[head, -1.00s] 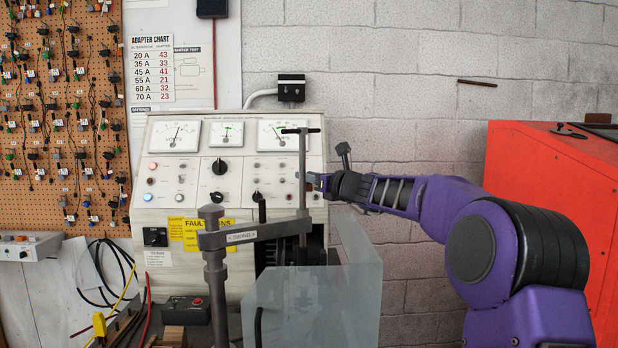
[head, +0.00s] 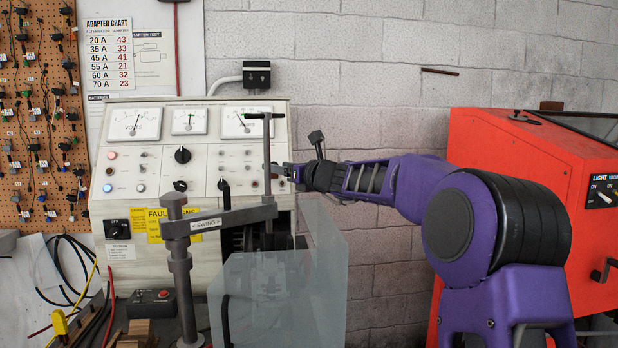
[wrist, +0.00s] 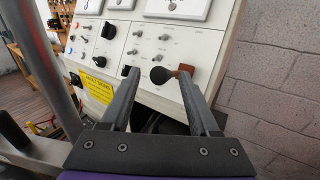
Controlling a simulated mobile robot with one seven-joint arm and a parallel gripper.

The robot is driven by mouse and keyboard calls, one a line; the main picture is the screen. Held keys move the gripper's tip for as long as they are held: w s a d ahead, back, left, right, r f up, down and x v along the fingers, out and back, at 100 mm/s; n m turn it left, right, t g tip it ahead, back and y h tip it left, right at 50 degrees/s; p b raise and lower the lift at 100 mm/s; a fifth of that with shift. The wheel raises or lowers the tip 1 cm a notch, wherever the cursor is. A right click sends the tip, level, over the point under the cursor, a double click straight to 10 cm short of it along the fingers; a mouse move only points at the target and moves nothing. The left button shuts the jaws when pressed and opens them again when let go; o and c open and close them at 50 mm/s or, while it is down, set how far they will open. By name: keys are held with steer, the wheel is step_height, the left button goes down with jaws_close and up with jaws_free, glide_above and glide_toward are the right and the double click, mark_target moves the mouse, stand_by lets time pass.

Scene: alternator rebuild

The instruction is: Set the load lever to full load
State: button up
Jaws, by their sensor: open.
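The tester panel (head: 135,190) stands against the wall with its meters, switches and knobs. In the wrist view a dark round knob (wrist: 160,76), which looks like the ball end of the load lever, shows between the fingertips of my gripper (wrist: 159,75). A brown-red piece (wrist: 186,70) is just to its right. The fingers are apart, one on each side of the knob; I cannot tell whether they touch it. In the head view my gripper (head: 286,172) is at the panel's right side, partly behind a T-handled post, and the lever is not clearly visible.
A grey swing arm (head: 235,217) on an upright post stands before the panel, with the T-handled post (head: 267,150) at its end. A clear shield (head: 285,295) is below my gripper. A red cabinet (head: 520,180) stands at the right, and bare wall lies between.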

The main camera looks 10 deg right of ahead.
steer(key=v, duration=1.4)
steer(key=shift+s+f, duration=0.15)
steer(key=shift+s, duration=0.05)
